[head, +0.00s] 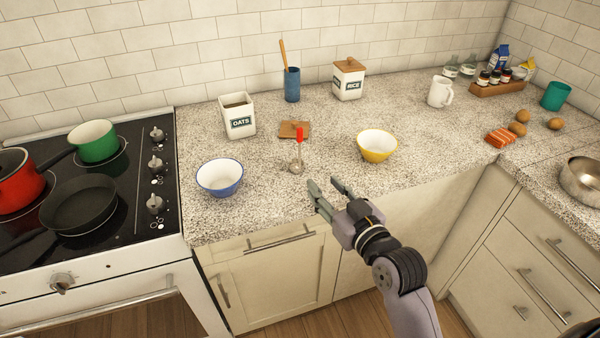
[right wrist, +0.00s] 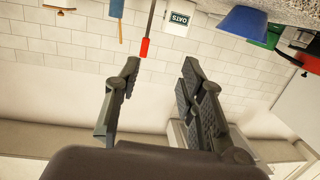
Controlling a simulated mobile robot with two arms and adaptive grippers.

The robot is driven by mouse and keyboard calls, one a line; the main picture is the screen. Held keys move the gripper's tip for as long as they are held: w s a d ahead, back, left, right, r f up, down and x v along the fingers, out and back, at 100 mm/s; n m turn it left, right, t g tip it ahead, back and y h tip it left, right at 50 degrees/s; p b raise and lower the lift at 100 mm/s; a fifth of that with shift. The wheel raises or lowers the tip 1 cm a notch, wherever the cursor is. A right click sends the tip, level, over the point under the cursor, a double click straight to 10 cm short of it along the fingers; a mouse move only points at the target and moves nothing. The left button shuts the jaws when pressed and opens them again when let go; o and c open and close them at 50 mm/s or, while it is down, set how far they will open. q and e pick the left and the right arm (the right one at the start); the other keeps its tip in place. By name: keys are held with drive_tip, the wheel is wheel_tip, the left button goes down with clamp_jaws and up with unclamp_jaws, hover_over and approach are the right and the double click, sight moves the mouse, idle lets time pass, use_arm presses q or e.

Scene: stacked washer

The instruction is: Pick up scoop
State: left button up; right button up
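The scoop (head: 298,158) stands on the granite counter, between the white-blue bowl and the yellow bowl. It has a metal bowl end at the bottom and a red handle tip pointing up. In the right wrist view its red tip and thin shaft (right wrist: 146,46) show beyond the fingertips, nearer the left finger. My right gripper (head: 324,184) is over the counter's front edge, in front and to the right of the scoop. Its fingers are spread and empty in the right wrist view (right wrist: 160,75), and they do not touch the scoop. My left gripper is out of view.
A white-blue bowl (head: 220,190) is left of the scoop and a yellow bowl (head: 377,155) right. Behind stand the oats canister (head: 238,125), a wooden lid (head: 288,130), a blue utensil holder (head: 292,85) and the rice canister (head: 348,88). The stove (head: 120,220) is left.

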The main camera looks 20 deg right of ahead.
wheel_tip(320, 180, up, 3)
drive_tip(key=w+d+t, duration=0.1)
drive_tip(key=w+d, duration=0.1)
drive_tip(key=w, duration=0.1)
drive_tip(key=p, duration=0.2)
approach(301, 131)
drive_tip(key=w, duration=0.3)
drive_tip(key=w+a, duration=0.1)
drive_tip(key=shift+w+f, duration=0.25)
drive_tip(key=shift+w, duration=0.05)
drive_tip(key=shift+w+a+p, duration=0.15)
drive_tip(key=shift+w+p, duration=0.15)
drive_tip(key=shift+w, duration=0.25)
drive_tip(key=w+p, duration=0.1)
drive_tip(key=w, duration=0.3)
drive_tip(key=shift+w+a+r, duration=0.1)
drive_tip(key=shift+w+r, duration=0.05)
drive_tip(key=shift+w, duration=0.5)
clamp_jaws()
